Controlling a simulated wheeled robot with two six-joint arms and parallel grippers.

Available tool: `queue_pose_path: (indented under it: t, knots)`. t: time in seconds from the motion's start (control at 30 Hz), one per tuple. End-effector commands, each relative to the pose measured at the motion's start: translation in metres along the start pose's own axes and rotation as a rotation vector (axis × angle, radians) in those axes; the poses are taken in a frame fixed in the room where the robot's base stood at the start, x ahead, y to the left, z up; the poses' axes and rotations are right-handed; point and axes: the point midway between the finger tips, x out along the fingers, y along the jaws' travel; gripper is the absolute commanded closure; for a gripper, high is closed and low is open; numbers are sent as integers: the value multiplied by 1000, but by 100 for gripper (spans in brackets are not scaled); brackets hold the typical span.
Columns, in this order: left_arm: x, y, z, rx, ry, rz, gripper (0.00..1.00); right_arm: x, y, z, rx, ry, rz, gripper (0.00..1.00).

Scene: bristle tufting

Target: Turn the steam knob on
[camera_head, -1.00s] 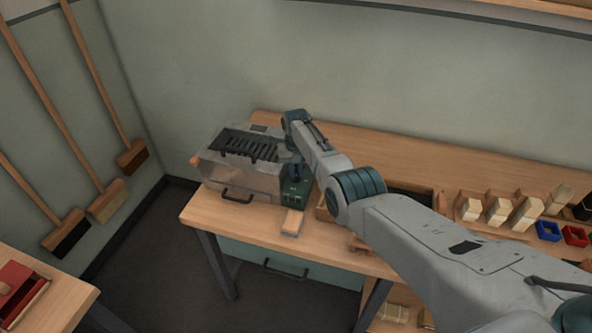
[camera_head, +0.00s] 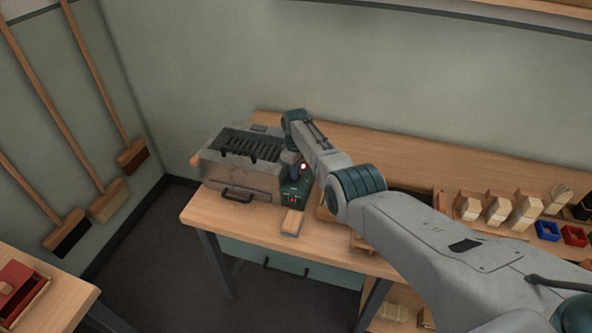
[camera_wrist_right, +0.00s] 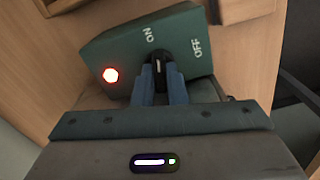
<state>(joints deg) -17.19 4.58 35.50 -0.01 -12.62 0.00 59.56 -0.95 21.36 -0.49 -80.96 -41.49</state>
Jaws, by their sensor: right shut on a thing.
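The steam knob (camera_wrist_right: 159,68) is black with a pale pointer line and sits on a dark green control box (camera_wrist_right: 115,48). In the right wrist view its line points up, nearer the ON lettering than the OFF lettering. A red-rimmed light (camera_wrist_right: 110,75) on the box glows. My right gripper (camera_wrist_right: 160,82) is shut on the knob, with one finger on each side. In the head view, the control box (camera_head: 293,197) stands at the right side of the grey steam box (camera_head: 240,178), and my right gripper hides the knob there. My left gripper is not in view.
The wooden bench (camera_head: 255,227) carries a tray and several brush blocks (camera_head: 498,211) at right, by a blue bin (camera_head: 548,231) and a red bin (camera_head: 575,236). A small wooden block (camera_head: 292,222) lies in front of the control box.

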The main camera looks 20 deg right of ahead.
Motion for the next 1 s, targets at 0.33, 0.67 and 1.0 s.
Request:
queue_pose_path:
  t: [0.33,0.67,1.0]
  knots:
    - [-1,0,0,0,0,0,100,-1,1,-1,-192,2,2,100]
    - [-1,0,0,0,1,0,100,-1,1,-1,-251,3,3,100]
    - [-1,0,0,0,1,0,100,-2,1,-1,-253,3,3,100]
